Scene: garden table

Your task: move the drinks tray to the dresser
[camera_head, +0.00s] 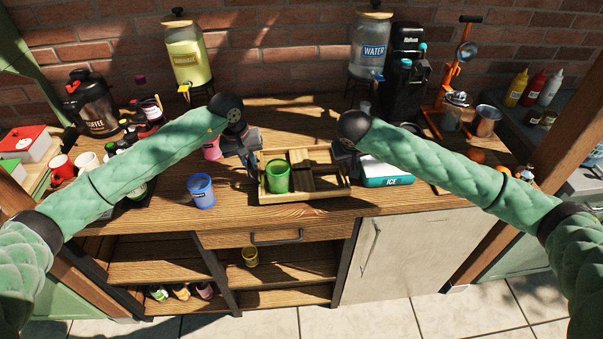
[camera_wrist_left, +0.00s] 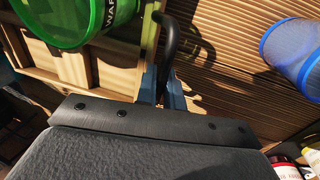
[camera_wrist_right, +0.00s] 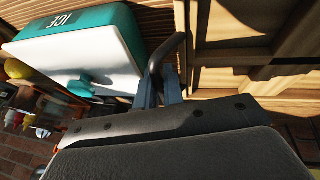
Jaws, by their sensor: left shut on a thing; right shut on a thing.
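The wooden drinks tray (camera_head: 305,195) sits on the wooden dresser top (camera_head: 330,212), in the middle near its front edge. It has compartments, and a green cup (camera_head: 277,176) stands in its left part. My left gripper (camera_head: 251,180) is shut on the tray's dark left handle, which shows in the left wrist view (camera_wrist_left: 172,40). My right gripper (camera_head: 350,172) is at the tray's right end; in the right wrist view it is shut on the dark right handle (camera_wrist_right: 165,60). Whether the tray's underside touches the wood cannot be told.
A blue cup (camera_head: 201,191) stands left of the tray, a pink cup (camera_head: 212,148) behind it. A teal and white ice box (camera_head: 386,172) is close on the right. Drink dispensers (camera_head: 187,55) and a black machine (camera_head: 405,68) stand at the back.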

